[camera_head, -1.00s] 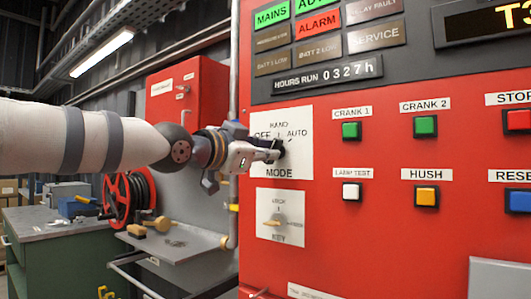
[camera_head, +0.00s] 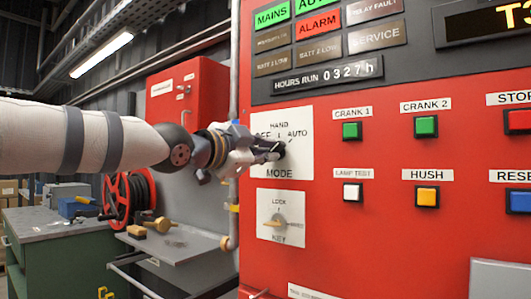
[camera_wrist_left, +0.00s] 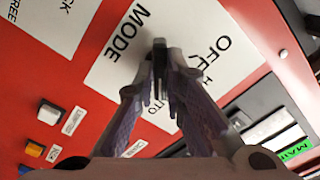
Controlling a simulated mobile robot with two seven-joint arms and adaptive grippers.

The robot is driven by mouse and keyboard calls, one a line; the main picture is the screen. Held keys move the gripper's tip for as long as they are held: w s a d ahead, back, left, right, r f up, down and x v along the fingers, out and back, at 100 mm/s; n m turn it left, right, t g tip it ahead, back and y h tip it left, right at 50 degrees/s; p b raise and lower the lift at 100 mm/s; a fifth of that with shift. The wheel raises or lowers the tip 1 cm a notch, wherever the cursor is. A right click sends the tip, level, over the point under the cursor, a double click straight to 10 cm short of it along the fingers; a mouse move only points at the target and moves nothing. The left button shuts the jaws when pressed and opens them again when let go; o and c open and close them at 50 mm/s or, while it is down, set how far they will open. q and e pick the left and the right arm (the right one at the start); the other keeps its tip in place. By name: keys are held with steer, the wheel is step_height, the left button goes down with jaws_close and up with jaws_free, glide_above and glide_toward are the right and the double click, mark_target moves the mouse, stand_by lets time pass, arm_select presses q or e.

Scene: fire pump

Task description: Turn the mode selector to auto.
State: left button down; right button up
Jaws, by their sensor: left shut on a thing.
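The mode selector is a dark knob (camera_head: 281,150) on a white plate (camera_head: 300,117) marked HAND, OFF, AUTO and MODE, on the red pump panel. My left gripper (camera_head: 272,153) reaches it from the left and is shut on the knob, hiding much of it. In the left wrist view the two fingertips (camera_wrist_left: 161,75) close around the dark knob (camera_wrist_left: 160,46), with the words MODE and OFF on either side. The fingers cover part of the lettering, and I cannot tell exactly which mark the knob points at. My right gripper is not in view.
A key switch (camera_head: 279,222) sits just below the selector. Crank 1 (camera_head: 352,131) and lamp test (camera_head: 353,192) buttons are to its right, with more buttons beyond. A grey shelf (camera_head: 180,246) and a green cabinet (camera_head: 60,255) stand at left.

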arm_select(q)
steer(key=c, duration=1.7)
jaws_free()
steer(key=shift+o, duration=0.2)
steer(key=v, duration=0.7)
steer(key=shift+s, duration=0.15)
steer(key=shift+a, duration=0.15)
